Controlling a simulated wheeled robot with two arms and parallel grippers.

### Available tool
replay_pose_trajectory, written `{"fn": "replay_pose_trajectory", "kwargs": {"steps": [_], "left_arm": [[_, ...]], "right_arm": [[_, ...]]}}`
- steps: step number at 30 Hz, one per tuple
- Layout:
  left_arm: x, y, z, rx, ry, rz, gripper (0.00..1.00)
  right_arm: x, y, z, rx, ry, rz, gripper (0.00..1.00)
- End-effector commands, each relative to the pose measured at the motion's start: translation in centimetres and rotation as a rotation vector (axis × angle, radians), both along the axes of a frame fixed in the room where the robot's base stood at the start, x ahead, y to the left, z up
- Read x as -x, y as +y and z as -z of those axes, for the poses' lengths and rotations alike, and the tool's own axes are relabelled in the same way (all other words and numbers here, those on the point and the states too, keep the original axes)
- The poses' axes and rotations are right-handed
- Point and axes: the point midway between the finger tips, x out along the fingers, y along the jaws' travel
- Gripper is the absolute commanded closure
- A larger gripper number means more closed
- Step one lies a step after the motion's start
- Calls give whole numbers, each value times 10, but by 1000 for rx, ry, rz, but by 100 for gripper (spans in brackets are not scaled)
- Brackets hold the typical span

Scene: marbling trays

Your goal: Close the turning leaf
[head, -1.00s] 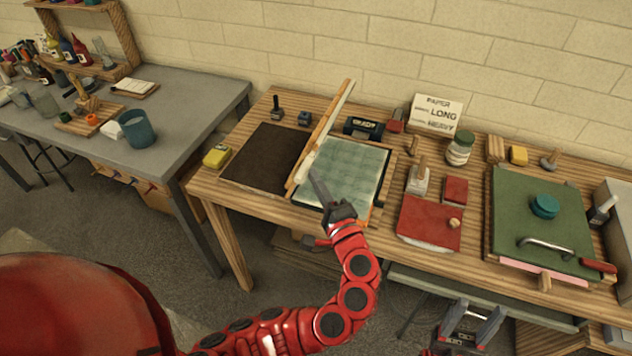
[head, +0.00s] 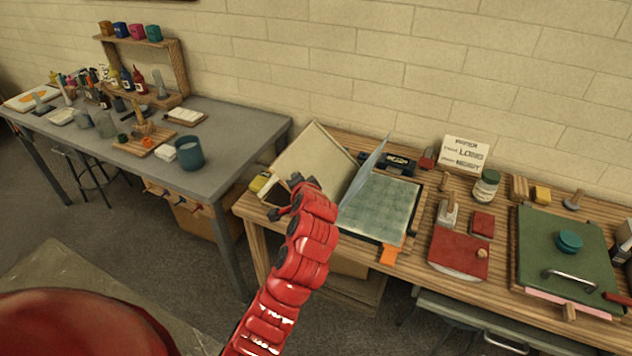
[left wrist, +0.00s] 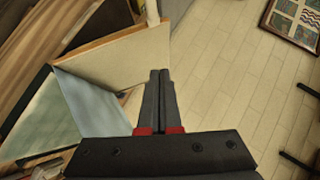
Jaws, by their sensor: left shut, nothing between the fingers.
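The leaf (head: 312,160), a pale beige panel with a thin wooden edge, stands tilted to the left on the wooden table. It also shows in the left wrist view (left wrist: 122,58). A thin bluish sheet (head: 362,172) stands steeply raised beside it, over the left edge of a green gridded mat (head: 385,208). My left gripper (head: 284,202) is at the leaf's near lower side, partly hidden by my own wrist. In the left wrist view its fingers (left wrist: 160,75) are shut and empty, close to the leaf's edge; I cannot tell whether they touch.
A yellow block (head: 260,182) lies left of the leaf. An orange tab (head: 389,255) hangs at the mat's front edge. A black box (head: 398,163) and a paper sign (head: 465,152) stand behind. Red pads (head: 459,250) and a green board (head: 565,255) occupy the right.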

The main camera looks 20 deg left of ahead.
Motion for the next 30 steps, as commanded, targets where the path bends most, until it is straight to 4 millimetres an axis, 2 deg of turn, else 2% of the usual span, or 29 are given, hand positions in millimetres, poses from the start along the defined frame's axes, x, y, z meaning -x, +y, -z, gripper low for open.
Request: {"fn": "replay_pose_trajectory", "kwargs": {"steps": [1,7,14,21,30], "left_arm": [[1,15,0,45,-1,-9,100],[-1,55,20,236,2,-8,100],[-2,95,54,455,11,-8,100],[-3,130,96,681,20,-6,100],[-4,156,151,940,32,-5,100]], "right_arm": [[0,0,-3,0,0,0,47],[0,0,-1,0,0,0,47],[0,0,16,0,0,0,47],[0,0,49,0,0,0,47],[0,0,96,0,0,0,47]]}}
